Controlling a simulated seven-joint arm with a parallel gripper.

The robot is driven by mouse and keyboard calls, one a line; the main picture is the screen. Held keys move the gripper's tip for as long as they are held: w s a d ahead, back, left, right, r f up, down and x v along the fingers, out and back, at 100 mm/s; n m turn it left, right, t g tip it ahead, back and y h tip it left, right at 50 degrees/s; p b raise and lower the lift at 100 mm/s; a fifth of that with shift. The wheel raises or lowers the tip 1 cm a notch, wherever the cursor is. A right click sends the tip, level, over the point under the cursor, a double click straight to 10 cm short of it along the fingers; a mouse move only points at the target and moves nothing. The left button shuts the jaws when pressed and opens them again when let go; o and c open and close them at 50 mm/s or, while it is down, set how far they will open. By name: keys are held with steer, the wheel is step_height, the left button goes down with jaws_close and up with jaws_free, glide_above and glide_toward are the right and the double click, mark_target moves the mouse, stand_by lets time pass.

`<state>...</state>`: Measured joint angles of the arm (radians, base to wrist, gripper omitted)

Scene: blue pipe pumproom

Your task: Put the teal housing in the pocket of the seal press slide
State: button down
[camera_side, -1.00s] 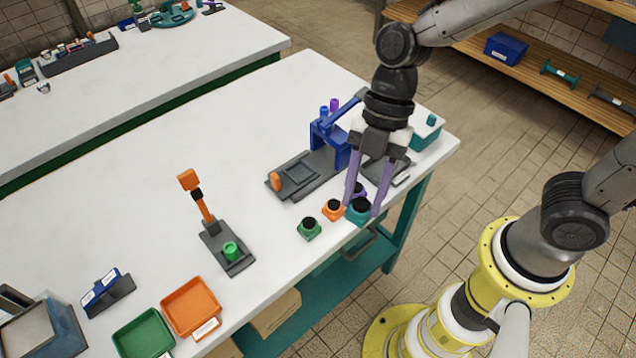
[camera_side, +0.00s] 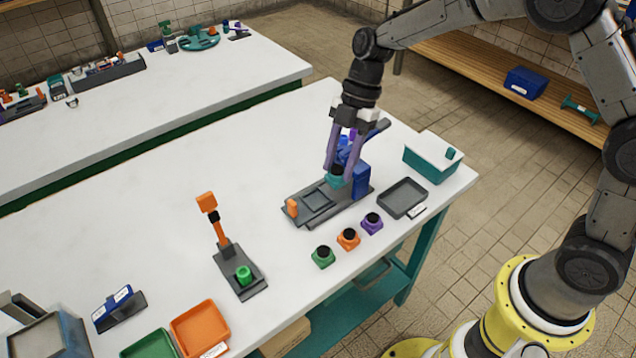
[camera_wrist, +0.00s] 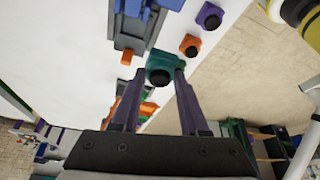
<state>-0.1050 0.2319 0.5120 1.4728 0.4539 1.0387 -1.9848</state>
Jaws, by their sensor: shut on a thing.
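The teal housing (camera_side: 336,178) with a black top is held between the purple fingers of my gripper (camera_side: 340,170). It also shows between the fingertips in the wrist view (camera_wrist: 163,70). My gripper is shut on it, and in the side view it appears above the press slide, near the blue press frame. The seal press (camera_side: 362,180) has a blue frame and a dark grey base. Its slide pocket (camera_side: 317,198) is a square recess that looks empty, in front of the frame. An orange knob (camera_side: 292,207) stands at the slide's front end.
Green (camera_side: 322,256), orange (camera_side: 348,238) and purple (camera_side: 372,223) housings stand in a row beside the press. A grey tray (camera_side: 403,198) and teal bin (camera_side: 431,160) are at the right. A grey fixture with an orange lever (camera_side: 222,232) is left; white table is clear behind it.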

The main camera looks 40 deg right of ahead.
steer(key=w+f, duration=0.1)
steer(key=f, duration=0.1)
steer(key=w+a+f, duration=0.1)
steer(key=w+f, duration=0.3)
steer(key=shift+a+f, duration=0.15)
steer(key=shift+a, duration=0.1)
steer(key=shift+f, duration=1.35)
steer(key=shift+f, duration=0.15)
steer(key=shift+c, duration=2.1)
jaws_free()
